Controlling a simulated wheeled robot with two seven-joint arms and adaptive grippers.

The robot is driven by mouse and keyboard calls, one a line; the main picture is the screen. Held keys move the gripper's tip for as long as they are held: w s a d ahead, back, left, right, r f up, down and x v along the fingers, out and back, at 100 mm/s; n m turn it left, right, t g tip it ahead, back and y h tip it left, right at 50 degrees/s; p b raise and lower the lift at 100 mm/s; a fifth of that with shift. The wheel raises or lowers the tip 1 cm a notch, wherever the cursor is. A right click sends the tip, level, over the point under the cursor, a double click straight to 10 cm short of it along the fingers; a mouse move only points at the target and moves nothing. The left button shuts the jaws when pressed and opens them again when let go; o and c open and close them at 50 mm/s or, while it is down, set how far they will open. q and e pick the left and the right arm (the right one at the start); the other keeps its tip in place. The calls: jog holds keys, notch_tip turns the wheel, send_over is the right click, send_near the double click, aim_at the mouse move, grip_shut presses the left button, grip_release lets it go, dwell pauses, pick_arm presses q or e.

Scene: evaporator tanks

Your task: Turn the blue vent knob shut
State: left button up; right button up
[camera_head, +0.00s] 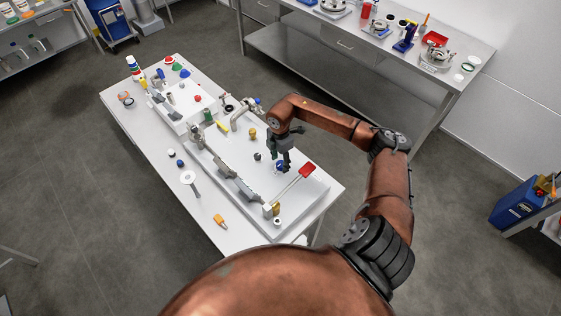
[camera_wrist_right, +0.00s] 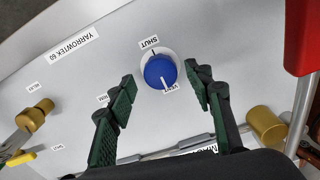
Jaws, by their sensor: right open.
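The blue vent knob (camera_wrist_right: 160,72) sits on a pale panel in the right wrist view. Its white pointer line is turned toward the lower label, which seems to read VENT; a SHUT label (camera_wrist_right: 149,43) is on the opposite side. In the head view the knob (camera_head: 280,165) shows just under my right gripper (camera_head: 283,160). My right gripper (camera_wrist_right: 165,82) is open, its green-padded fingers on either side of the knob with gaps to it. I cannot tell how far the fingertips are above the panel. My left gripper is not in view.
A red-handled lever (camera_head: 307,171) stands close to the right of the gripper; its red part (camera_wrist_right: 302,35) fills the wrist view's right edge. Brass knobs (camera_wrist_right: 265,120) (camera_wrist_right: 35,115) stand on both sides.

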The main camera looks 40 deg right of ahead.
jog(key=shift+s+f, duration=0.1)
jog(key=shift+f, duration=0.35)
jog(key=shift+c, duration=0.2)
jog(key=c, duration=1.1)
